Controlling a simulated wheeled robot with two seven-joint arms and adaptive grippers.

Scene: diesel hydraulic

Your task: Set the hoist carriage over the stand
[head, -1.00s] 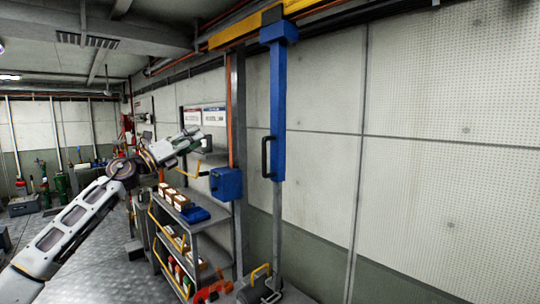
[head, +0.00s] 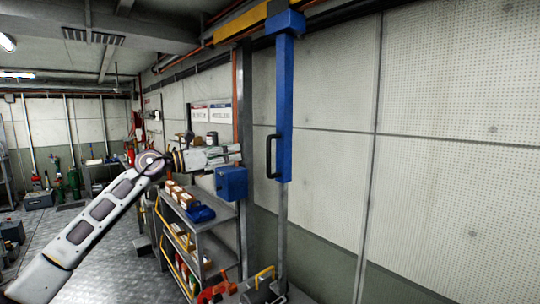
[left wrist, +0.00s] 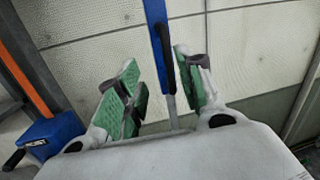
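The blue hoist carriage (head: 285,100) hangs upright from a yellow overhead rail (head: 240,24), with a grey post (head: 282,225) below it. Its black handle (head: 271,156) sticks out on the left side. My left gripper (head: 238,152) is to the left of the handle, apart from it in the head view. In the left wrist view my left gripper (left wrist: 160,88) is open with green pads. The blue column (left wrist: 157,14) and its black handle (left wrist: 167,45) show between and beyond the fingers. My right gripper is not in view. I cannot pick out the stand for sure.
A grey shelf cart (head: 215,222) with boxes and bottles stands below my left arm. A blue box (head: 231,183) is fixed by a column near the gripper. A grey machine with a yellow handle (head: 264,274) sits at the bottom. The wall at right is clear.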

